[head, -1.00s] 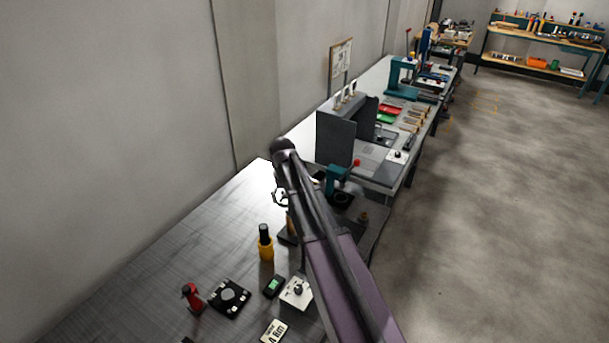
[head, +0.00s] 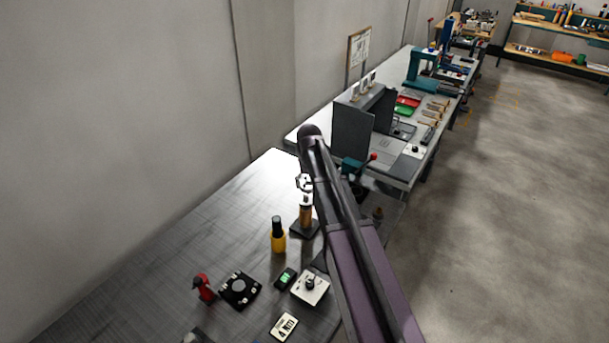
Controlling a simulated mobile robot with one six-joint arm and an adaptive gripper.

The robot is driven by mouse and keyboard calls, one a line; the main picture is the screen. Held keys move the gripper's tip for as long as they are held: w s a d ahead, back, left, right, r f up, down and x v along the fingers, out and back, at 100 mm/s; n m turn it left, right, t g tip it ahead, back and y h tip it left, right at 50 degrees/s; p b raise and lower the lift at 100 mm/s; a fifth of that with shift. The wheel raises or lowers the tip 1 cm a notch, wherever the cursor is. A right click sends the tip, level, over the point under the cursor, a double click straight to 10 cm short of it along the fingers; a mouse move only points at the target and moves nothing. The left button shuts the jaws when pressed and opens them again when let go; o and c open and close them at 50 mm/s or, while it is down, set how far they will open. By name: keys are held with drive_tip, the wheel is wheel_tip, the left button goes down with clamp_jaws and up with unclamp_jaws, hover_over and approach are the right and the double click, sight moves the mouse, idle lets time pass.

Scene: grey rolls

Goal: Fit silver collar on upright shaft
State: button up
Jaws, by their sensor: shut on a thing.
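The upright shaft (head: 306,216) is a short brown-orange post on a dark square base (head: 304,231) on the near bench. My gripper (head: 305,189) is small in the view and hangs just above the shaft, pointing down. It is shut on a bright silver piece, the silver collar (head: 306,201), which appears in line with the top of the shaft. At this size and angle I cannot tell whether the collar touches the shaft, sits around it or is still apart from it. My arm covers the area just right of the shaft.
A yellow bottle with a black top (head: 278,237) stands left of the shaft base. A red tool (head: 204,288), a black plate (head: 240,289), a green-display box (head: 285,278) and a knob box (head: 310,287) lie nearer. A teal press with a red knob (head: 354,165) stands behind my arm.

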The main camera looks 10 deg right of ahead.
approach(306, 195)
drive_tip(key=shift+w+f+n, duration=0.25)
drive_tip(key=shift+w+n, duration=0.05)
drive_tip(key=shift+w, duration=0.1)
drive_tip(key=shift+s+d, duration=0.1)
drive_tip(key=shift+f, duration=0.1)
drive_tip(key=shift+f+b, duration=2.8)
drive_tip(key=shift+b, duration=0.1)
drive_tip(key=shift+f+b, duration=2.25)
drive_tip(key=shift+b, duration=0.05)
drive_tip(key=o, duration=1.1)
drive_tip(key=shift+r, duration=0.15)
